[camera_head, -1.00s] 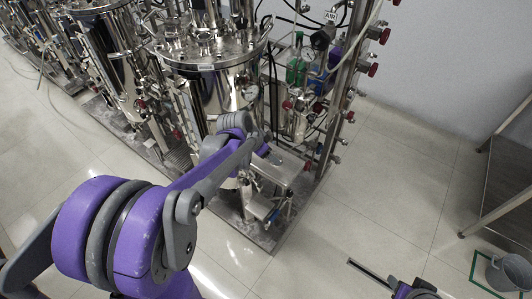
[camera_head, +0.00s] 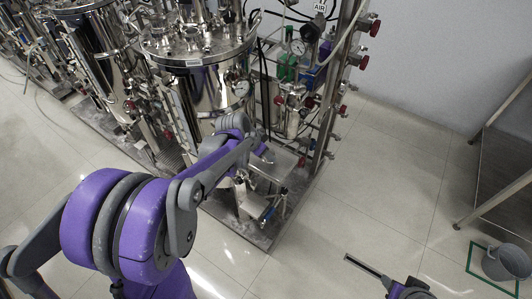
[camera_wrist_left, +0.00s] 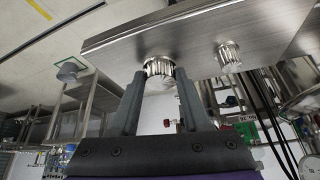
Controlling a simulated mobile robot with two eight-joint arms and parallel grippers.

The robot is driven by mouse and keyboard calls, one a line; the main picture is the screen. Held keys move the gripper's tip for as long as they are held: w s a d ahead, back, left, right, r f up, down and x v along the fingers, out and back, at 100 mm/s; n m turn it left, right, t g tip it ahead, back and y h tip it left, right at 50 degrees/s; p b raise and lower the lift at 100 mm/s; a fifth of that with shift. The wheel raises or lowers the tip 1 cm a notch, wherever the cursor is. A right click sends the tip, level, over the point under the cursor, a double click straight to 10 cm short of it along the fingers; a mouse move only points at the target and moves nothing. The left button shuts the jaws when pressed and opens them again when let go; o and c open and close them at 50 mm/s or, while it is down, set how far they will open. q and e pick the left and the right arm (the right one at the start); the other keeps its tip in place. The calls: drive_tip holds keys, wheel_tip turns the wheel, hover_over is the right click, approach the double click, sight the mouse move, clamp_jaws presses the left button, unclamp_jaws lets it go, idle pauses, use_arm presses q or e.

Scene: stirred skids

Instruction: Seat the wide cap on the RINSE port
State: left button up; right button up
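In the left wrist view a wide ribbed metal cap (camera_wrist_left: 160,67) sits between the fingertips of my left gripper (camera_wrist_left: 161,82). Both fingers meet its sides. The cap is up against the underside of a flat steel plate (camera_wrist_left: 120,38); I cannot tell whether there is a gap. A smaller ribbed fitting (camera_wrist_left: 229,57) is under the same plate to the right. No RINSE lettering is readable. In the head view my left arm reaches to the low front of the skid, and its fingers and the cap are hidden. My right gripper (camera_head: 368,270) is partly visible at the bottom, away from the skid.
A steel vessel (camera_head: 205,85) and a frame post (camera_head: 335,90) with red knobs stand behind the left arm's reach. A grey bucket (camera_head: 507,263) stands on the floor at right, near a steel table (camera_head: 505,165). The floor between is clear.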

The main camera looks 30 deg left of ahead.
use_arm(q)
clamp_jaws()
drive_tip(key=shift+r+p, duration=1.35)
drive_tip(key=shift+r, duration=1.15)
use_arm(e)
drive_tip(key=shift+w+r, duration=0.3)
drive_tip(key=shift+r, duration=0.35)
drive_tip(key=shift+w+r, duration=0.25)
drive_tip(key=shift+r, duration=0.35)
drive_tip(key=shift+w+r, duration=0.3)
drive_tip(key=shift+r, duration=0.35)
